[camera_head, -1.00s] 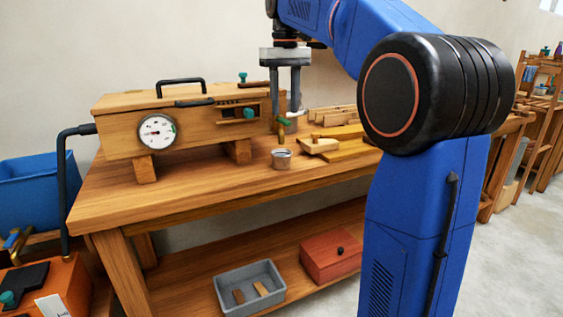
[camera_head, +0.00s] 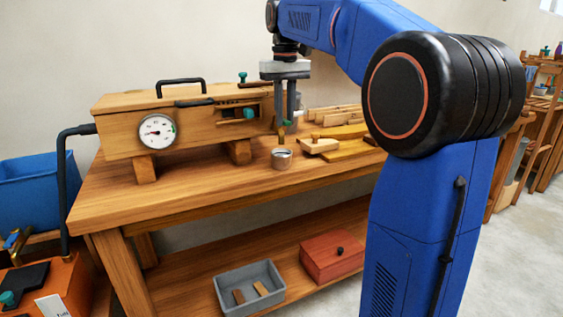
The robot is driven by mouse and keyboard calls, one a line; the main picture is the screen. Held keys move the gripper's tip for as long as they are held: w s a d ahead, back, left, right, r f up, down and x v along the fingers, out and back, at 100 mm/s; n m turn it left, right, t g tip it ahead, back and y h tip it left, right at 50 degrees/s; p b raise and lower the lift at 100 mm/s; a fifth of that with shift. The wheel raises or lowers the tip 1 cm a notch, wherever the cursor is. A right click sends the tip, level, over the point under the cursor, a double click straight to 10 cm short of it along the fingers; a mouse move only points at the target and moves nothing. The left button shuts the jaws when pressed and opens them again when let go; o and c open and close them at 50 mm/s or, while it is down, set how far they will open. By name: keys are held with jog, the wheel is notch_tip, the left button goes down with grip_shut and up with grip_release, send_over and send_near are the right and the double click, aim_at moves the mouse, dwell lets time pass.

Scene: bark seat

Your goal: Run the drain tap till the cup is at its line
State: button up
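A wooden box (camera_head: 118,144) on short legs stands on the bench, with a round white dial (camera_head: 157,131) on its front. The drain tap (camera_head: 281,130), brass with a green handle, is at the box's right end. A small metal cup (camera_head: 282,160) stands upright on the bench just below the tap. Its line and the level inside are too small to make out. My gripper (camera_head: 285,121) points down at the tap, its two fingers close together with the green handle between their tips, mostly hidden.
Wooden pieces and a yellowish board (camera_head: 355,150) lie right of the cup. The lower shelf holds a grey tray (camera_head: 221,291) and a red box (camera_head: 332,258). A blue bin (camera_head: 30,190) is at the left. The bench front (camera_head: 200,187) left of the cup is clear.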

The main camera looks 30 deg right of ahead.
jog(key=shift+w+d+n, duration=0.1)
jog(key=shift+d+n, duration=0.3)
jog(key=shift+n, duration=0.6)
jog(key=shift+w+d+n, duration=0.1)
jog(key=shift+d+n, duration=0.3)
jog(key=shift+n, duration=0.6)
dwell(4.0)
jog(key=shift+o, duration=0.2)
jog(key=shift+s+a+m, duration=0.1)
jog(key=shift+a+m, duration=0.35)
jog(key=shift+m, duration=0.7)
jog(key=shift+s+a+m, duration=0.1)
jog(key=shift+a+m, duration=0.35)
jog(key=shift+m, duration=0.7)
jog(key=o, duration=0.9)
jog(key=shift+c, duration=0.2)
jog(key=shift+r, duration=4)
